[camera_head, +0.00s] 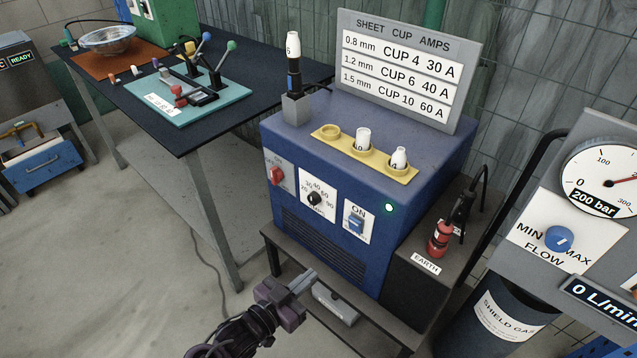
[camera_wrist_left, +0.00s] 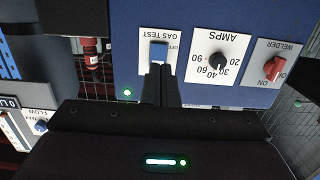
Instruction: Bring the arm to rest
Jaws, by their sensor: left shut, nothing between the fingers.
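My left gripper (camera_head: 311,275) is shut and empty. It hangs in front of the blue welder box (camera_head: 325,242), low by its front face, over the dark stand. In the left wrist view the closed fingers (camera_wrist_left: 160,77) point at the welder's front panel, which shows upside down. There they overlap the lower part of the blue gas test switch (camera_wrist_left: 158,56) in the picture; I cannot tell if they touch it. The amps knob (camera_wrist_left: 217,63) and red welder switch (camera_wrist_left: 277,68) are beside it. My right gripper is not in view.
A dark bench (camera_head: 225,112) with a teal mat (camera_head: 215,103) stands at the back left. At right are the gas cylinder (camera_head: 497,325) and flow panel (camera_head: 530,238). The red earth clamp (camera_head: 440,240) sits beside the welder. Open floor (camera_head: 100,260) lies at left.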

